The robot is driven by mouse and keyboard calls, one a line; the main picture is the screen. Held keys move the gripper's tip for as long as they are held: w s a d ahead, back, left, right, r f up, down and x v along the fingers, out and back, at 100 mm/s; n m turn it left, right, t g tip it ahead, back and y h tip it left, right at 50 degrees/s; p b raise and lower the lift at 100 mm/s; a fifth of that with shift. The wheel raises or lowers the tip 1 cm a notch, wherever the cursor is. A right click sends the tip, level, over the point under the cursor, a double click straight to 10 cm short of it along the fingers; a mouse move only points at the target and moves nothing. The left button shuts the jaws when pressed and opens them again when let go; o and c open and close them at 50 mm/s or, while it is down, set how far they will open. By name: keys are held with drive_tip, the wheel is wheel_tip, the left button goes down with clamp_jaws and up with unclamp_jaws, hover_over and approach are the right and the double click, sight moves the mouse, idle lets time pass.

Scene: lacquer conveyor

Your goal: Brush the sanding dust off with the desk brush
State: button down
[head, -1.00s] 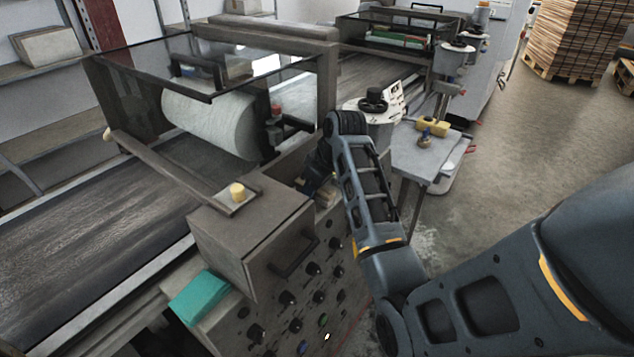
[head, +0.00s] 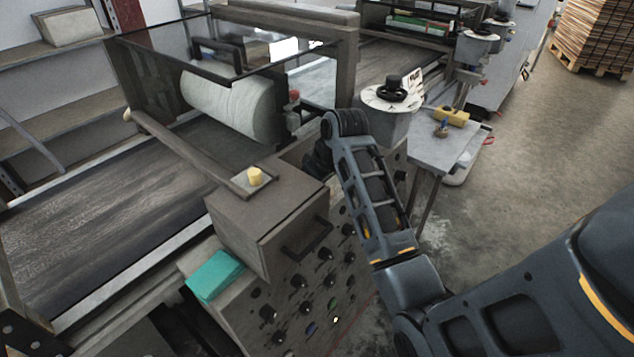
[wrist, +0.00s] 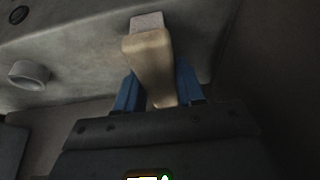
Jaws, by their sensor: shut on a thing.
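In the wrist view the blue fingers of my gripper (wrist: 158,92) are shut on the desk brush (wrist: 148,55), a tan wooden block with a grey end pointing away from the gripper. The grey end is close to a pale, mottled grey surface (wrist: 80,50); I cannot tell if they touch. In the head view my arm and the grey control box hide the fingers and the brush. The dark conveyor belt (head: 90,235) at left has pale streaks. I cannot tell for sure which marks are sanding dust.
The control box (head: 265,220) with a yellow knob stands close left of my arm. A teal cloth or pad (head: 214,275) lies on the ledge below it. A white roller (head: 235,105) sits behind a clear guard. A small side table (head: 435,145) stands to the right, with open floor beyond.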

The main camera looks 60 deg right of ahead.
sight(333, 180)
drive_tip(key=shift+a, duration=0.15)
drive_tip(key=shift+s+d+f, duration=0.1)
drive_tip(key=shift+s+d, duration=0.2)
drive_tip(key=shift+d, duration=1.05)
drive_tip(key=shift+s+d+r, duration=0.1)
drive_tip(key=shift+s+d, duration=0.25)
drive_tip(key=shift+d, duration=1.05)
drive_tip(key=shift+s+d+f, duration=0.1)
drive_tip(key=shift+s+d, duration=0.2)
drive_tip(key=shift+d, duration=1.05)
drive_tip(key=shift+w+a, duration=0.3)
drive_tip(key=shift+a, duration=1.1)
drive_tip(key=shift+w+a, duration=0.35)
drive_tip(key=shift+a, duration=1)
drive_tip(key=shift+w+a, duration=0.3)
drive_tip(key=shift+a, duration=1.1)
drive_tip(key=shift+s+d, duration=0.3)
drive_tip(key=shift+d, duration=1.1)
drive_tip(key=shift+s+d, duration=0.35)
drive_tip(key=shift+d, duration=1)
drive_tip(key=shift+s+d, duration=0.3)
drive_tip(key=shift+d, duration=1.1)
